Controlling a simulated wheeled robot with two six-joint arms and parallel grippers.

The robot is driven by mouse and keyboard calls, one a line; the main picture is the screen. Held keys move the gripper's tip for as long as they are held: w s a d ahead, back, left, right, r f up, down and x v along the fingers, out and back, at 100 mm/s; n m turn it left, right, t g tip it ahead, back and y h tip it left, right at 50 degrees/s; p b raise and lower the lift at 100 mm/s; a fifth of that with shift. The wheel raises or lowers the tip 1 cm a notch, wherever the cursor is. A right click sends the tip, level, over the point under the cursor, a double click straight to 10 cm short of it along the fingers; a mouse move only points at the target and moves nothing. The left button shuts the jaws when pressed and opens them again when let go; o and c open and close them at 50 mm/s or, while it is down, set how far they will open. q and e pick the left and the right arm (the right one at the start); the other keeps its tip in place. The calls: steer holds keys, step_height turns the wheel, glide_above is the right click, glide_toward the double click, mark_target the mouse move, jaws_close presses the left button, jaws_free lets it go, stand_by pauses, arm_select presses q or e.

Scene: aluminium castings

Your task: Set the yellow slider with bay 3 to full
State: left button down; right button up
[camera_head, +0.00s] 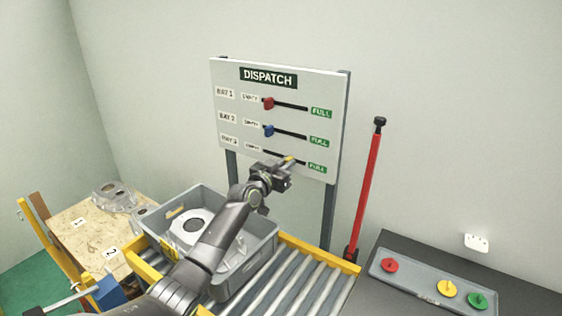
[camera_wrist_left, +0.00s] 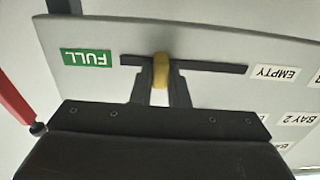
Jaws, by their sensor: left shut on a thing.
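The dispatch board (camera_head: 325,85) stands upright with three slotted rows, each running from an EMPTY label to a green FULL label. My left gripper (camera_head: 286,164) is at the bay 3 row, shut on the yellow slider (camera_head: 289,159). In the left wrist view, which is upside down, the yellow slider (camera_wrist_left: 161,70) sits between the two fingertips (camera_wrist_left: 161,82). It stands on the slot (camera_wrist_left: 215,66), nearer the FULL label (camera_wrist_left: 87,57) than the EMPTY label (camera_wrist_left: 275,73), with some slot left between it and FULL. My right gripper is not in view.
The red slider (camera_head: 268,103) and blue slider (camera_head: 268,130) are at the EMPTY ends of bays 1 and 2. A grey crate (camera_head: 262,240) holding a casting stands on the roller conveyor below. A red pole (camera_head: 366,185) stands right of the board.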

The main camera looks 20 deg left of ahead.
arm_select(q)
steer(key=shift+f, duration=0.15)
steer(key=c, duration=1.6)
jaws_free()
steer(key=shift+d, duration=0.15)
steer(key=shift+o, duration=1)
steer(key=shift+d, duration=0.25)
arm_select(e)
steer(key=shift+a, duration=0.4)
arm_select(q)
steer(key=shift+a, duration=0.25)
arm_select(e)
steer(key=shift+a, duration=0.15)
arm_select(q)
steer(key=s+a+b, duration=0.1)
steer(key=s+a, duration=0.1)
steer(key=s, duration=1.5)
steer(key=shift+s, duration=0.15)
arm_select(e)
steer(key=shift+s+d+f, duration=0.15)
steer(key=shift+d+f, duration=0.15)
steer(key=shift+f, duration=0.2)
arm_select(q)
steer(key=shift+a, duration=0.1)
